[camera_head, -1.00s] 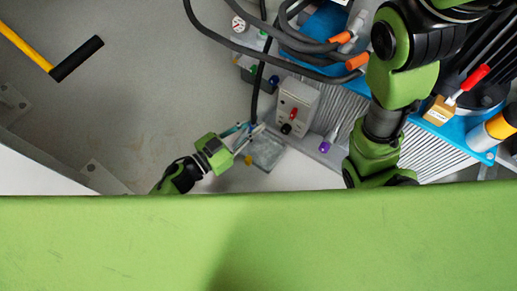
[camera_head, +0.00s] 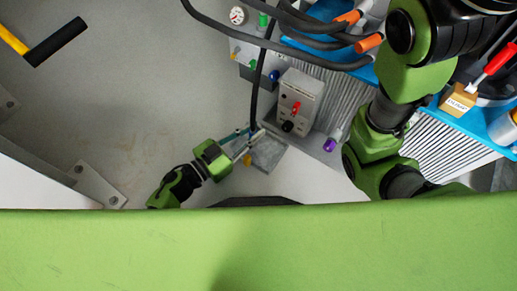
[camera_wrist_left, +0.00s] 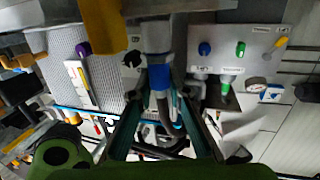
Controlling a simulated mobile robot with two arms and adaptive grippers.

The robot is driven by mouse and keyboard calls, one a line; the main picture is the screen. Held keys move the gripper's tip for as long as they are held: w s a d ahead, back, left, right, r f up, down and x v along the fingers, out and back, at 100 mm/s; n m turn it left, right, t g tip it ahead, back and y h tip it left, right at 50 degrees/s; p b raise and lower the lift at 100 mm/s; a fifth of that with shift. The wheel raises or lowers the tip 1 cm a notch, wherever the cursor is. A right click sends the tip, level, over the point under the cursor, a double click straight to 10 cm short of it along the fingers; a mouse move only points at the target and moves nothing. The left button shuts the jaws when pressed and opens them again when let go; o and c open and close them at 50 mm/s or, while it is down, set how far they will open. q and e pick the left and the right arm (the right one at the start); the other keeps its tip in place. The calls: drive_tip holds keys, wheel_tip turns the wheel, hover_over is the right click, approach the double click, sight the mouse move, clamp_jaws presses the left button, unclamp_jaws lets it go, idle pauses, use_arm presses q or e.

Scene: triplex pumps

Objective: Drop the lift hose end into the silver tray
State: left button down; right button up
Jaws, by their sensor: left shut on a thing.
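My left gripper (camera_head: 248,140) reaches in from the lower left in the head view and is shut on the lift hose end. The black lift hose (camera_head: 256,100) runs down to it from the top. In the left wrist view, the hose end (camera_wrist_left: 159,78) shows a blue band between the fingertips. The silver tray (camera_head: 269,154) is a small grey square just right of and below the fingertips in the head view. The height of the hose end over the tray cannot be told. My right arm shows at the right, but its gripper is out of view.
A grey box with red and black knobs (camera_head: 297,101) stands just beyond the tray. Grey hoses with orange ends (camera_head: 367,43), blue pump parts and a padlock (camera_head: 458,100) lie farther right. Open floor (camera_head: 150,100) lies left.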

use_arm(q)
drive_tip(key=c, duration=1.8)
unclamp_jaws()
drive_tip(key=shift+c, duration=0.2)
drive_tip(key=shift+s+a, duration=0.15)
drive_tip(key=v, duration=1.1)
drive_tip(key=shift+s+a, duration=0.2)
drive_tip(key=shift+a, duration=0.05)
drive_tip(key=shift+r, duration=0.1)
